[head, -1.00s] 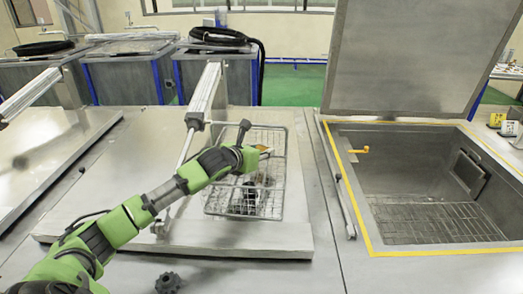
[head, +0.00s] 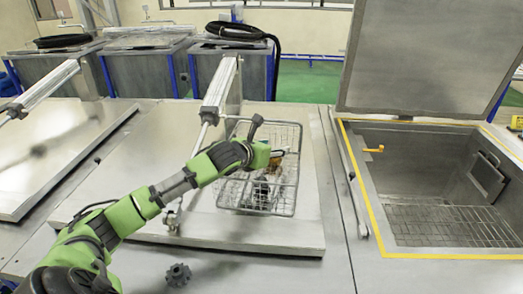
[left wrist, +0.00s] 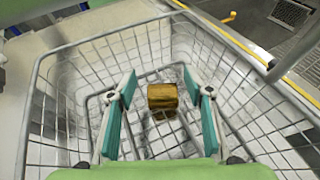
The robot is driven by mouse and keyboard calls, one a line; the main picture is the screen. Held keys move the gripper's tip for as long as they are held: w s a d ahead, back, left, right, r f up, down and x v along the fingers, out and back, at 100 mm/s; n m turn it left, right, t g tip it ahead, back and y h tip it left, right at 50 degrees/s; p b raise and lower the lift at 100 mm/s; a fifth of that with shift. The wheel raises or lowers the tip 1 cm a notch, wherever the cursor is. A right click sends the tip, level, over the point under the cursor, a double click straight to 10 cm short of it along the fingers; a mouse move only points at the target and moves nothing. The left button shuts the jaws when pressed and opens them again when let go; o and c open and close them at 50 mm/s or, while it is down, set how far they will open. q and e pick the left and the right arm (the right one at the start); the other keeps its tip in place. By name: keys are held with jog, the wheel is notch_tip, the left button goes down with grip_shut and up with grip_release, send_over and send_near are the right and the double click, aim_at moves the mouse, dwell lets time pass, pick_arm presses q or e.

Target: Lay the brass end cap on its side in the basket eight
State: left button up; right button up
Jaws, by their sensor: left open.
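The brass end cap (left wrist: 162,96) shows in the left wrist view as a short brass cylinder, side-on, inside the wire basket (left wrist: 62,52). It lies between my left gripper's (left wrist: 159,92) two teal fingers, with a gap on each side. The fingers are open and touch nothing that I can see. In the head view my left gripper (head: 275,156) is over the far part of the basket (head: 222,192), and only a bit of the brass cap (head: 274,163) shows there. Whether the cap rests fully on the wire floor is hard to tell. My right gripper is not in view.
The basket sits on a closed metal lid (head: 270,240). Dark small things (head: 262,195) show in its near part. A dark gear-like part (head: 178,274) lies on the bench in front. At right is an open tank (head: 405,165) with a yellow edge and raised lid (head: 405,60).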

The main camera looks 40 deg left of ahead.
pick_arm(q)
jog(key=b+v, duration=0.1)
jog(key=v, duration=0.7)
jog(key=shift+s+a+r+b, duration=0.2)
jog(key=shift+s+b, duration=0.2)
jog(key=shift+s+d+r+b, duration=0.35)
jog(key=shift+s+r, duration=0.3)
jog(key=shift+s, duration=0.2)
